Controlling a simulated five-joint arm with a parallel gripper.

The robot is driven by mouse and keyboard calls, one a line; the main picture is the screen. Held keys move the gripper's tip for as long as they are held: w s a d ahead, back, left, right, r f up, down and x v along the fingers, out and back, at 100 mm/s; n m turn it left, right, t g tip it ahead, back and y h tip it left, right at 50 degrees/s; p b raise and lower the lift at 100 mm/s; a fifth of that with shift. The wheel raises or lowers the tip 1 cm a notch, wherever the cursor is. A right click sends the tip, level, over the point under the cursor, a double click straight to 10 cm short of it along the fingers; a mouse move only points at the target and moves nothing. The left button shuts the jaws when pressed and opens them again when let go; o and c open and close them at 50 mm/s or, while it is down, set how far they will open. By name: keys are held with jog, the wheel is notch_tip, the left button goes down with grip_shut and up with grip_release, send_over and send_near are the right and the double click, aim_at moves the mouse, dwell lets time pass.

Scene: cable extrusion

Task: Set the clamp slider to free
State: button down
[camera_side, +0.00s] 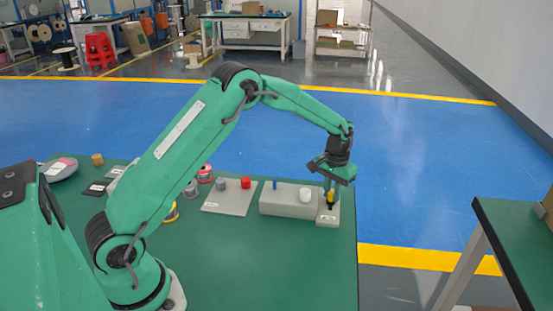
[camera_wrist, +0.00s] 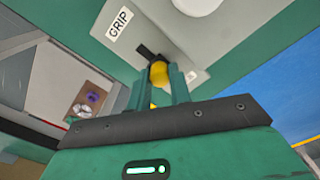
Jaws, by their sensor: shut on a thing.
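The clamp slider is a yellow knob (camera_side: 331,197) on a small grey base (camera_side: 327,215) at the right end of the bench. In the wrist view the yellow knob (camera_wrist: 159,72) stands by a dark slot (camera_wrist: 145,52), with a white label reading GRIP (camera_wrist: 119,23) beyond it. My gripper (camera_side: 331,190) points down over the base. Its two green fingers, also in the wrist view (camera_wrist: 163,88), are shut on the knob, one on each side. The fingers hide part of the slot and base, and I cannot read a FREE label.
A long grey block (camera_side: 285,203) with a blue peg (camera_side: 275,184) and a white cylinder (camera_side: 305,195) stands just left of the base. A grey plate (camera_side: 229,203) with a red cylinder (camera_side: 245,183) lies further left. The bench front is clear.

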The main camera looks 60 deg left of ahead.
jog(key=shift+w+a+r, duration=0.1)
jog(key=shift+w+a, duration=0.45)
jog(key=shift+w, duration=0.1)
jog(key=c, duration=1.3)
grip_release()
jog(key=shift+s, duration=0.1)
jog(key=shift+r, duration=0.1)
notch_tip(320, 180, up, 8)
jog(key=shift+f, duration=0.2)
